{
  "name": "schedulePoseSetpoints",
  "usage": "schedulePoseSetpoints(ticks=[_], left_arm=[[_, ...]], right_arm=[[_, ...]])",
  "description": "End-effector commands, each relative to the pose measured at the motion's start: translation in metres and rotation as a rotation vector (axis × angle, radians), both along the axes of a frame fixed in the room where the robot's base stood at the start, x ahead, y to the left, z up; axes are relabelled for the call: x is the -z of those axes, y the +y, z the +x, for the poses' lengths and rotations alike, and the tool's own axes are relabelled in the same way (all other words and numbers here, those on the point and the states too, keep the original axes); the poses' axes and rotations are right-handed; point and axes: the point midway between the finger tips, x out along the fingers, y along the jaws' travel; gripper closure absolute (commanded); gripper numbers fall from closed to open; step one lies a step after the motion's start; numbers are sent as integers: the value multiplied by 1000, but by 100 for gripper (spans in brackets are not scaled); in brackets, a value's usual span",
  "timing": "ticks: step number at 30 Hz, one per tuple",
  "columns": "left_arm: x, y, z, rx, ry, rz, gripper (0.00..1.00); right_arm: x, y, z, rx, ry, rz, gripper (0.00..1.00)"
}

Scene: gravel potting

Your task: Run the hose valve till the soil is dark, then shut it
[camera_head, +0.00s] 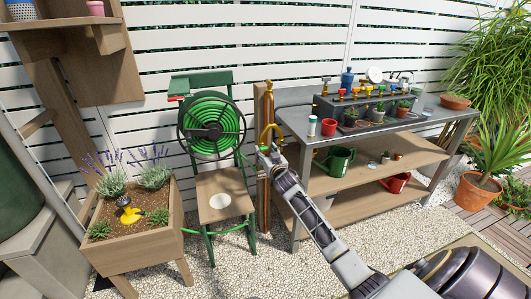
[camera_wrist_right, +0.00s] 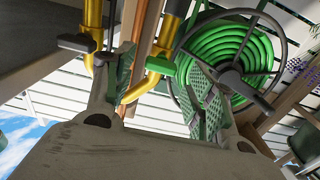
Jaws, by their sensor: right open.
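The wooden planter (camera_head: 140,246) at left holds brown soil (camera_head: 108,212), lavender and small plants. A yellow and black spray head (camera_head: 128,210) sits on the soil. A wooden post (camera_head: 263,105) carries yellow pipework (camera_head: 272,130). In the right wrist view, a yellow tap with a green lever (camera_wrist_right: 160,65) lies between the fingers of my right gripper (camera_wrist_right: 155,75); I cannot tell whether they touch it. A second yellow tap with a dark lever (camera_wrist_right: 76,43) is beside it. My right gripper is open at the post in the head view (camera_head: 269,150). My left gripper is out of view.
A green hose reel (camera_head: 210,126) stands left of the post on a green frame with a wooden seat (camera_head: 222,196). A grey-topped workbench (camera_head: 300,122) with pots and cans stands close on the right. White gravel (camera_head: 225,270) is clear in front.

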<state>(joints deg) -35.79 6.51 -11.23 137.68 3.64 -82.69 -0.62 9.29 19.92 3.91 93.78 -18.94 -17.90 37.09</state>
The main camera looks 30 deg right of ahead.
Motion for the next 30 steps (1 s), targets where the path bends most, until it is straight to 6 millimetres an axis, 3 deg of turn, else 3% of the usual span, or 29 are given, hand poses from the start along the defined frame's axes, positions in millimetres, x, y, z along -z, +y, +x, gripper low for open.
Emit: schedulePoseSetpoints(ticks=[17, 27, 30], left_arm=[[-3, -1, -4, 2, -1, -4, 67], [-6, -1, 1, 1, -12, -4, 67], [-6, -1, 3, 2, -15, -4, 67]], right_arm=[[0, -3, 10, 1, 0, 1, 45], [0, -3, 10, 0, 0, 0, 87], [0, -3, 10, 0, 0, 0, 90]])
